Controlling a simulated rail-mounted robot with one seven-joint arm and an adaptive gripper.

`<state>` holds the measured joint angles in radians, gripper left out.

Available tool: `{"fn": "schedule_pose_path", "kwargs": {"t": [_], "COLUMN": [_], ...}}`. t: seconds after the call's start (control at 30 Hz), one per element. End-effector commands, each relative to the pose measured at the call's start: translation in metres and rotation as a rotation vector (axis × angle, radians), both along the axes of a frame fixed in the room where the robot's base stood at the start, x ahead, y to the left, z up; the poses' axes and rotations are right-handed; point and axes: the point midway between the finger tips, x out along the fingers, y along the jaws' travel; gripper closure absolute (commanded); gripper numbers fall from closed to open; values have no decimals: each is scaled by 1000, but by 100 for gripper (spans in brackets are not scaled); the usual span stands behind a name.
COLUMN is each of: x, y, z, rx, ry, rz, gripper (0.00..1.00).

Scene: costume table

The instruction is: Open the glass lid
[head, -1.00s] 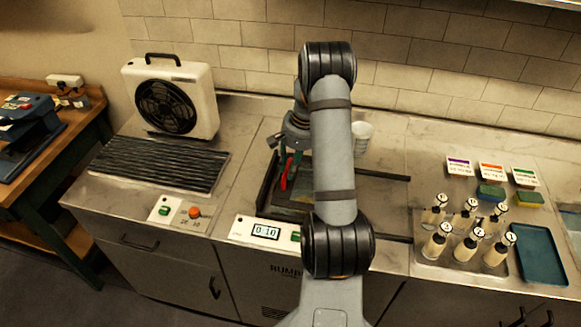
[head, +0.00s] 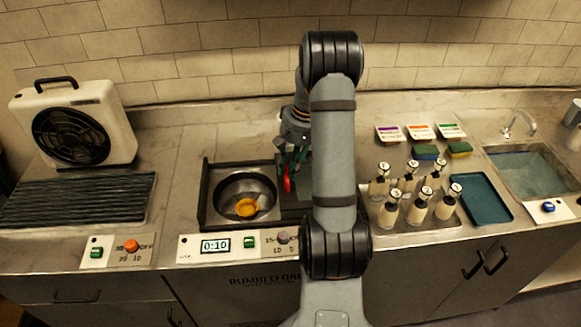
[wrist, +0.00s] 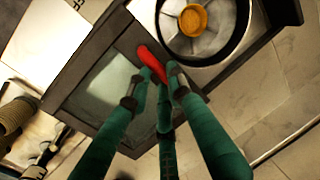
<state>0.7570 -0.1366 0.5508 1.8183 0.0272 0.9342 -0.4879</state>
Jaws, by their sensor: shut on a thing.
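The glass lid (head: 294,203) is a dark-framed pane, partly hidden behind my arm in the head view. In the wrist view its greenish pane (wrist: 105,92) lies beside the round metal bowl (wrist: 228,50), not over it. Its red handle (head: 287,182) shows in both views and stands at the lid's bowl-side edge (wrist: 150,58). My gripper (wrist: 160,73) has green fingers shut on the red handle. The bowl (head: 232,192) is uncovered, with a yellow-orange disc (head: 246,208) inside it.
A control panel with a display (head: 215,245) is in front of the bowl. A fan box (head: 75,125) and ribbed rack (head: 75,200) are at left. Several labelled bottles (head: 418,207), a teal tray (head: 480,198) and a sink (head: 530,170) are at right.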

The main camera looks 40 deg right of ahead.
Motion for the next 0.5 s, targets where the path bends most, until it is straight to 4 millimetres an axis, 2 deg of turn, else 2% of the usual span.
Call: {"fn": "schedule_pose_path", "kwargs": {"t": [0.23, 0.27, 0.5], "x": [1, 1, 1], "y": [0, 0, 0], "z": [1, 1, 1], "rx": [-1, 0, -1], "ry": [-2, -2, -1], "rz": [0, 0, 0], "gripper": [100, 79, 65]}}
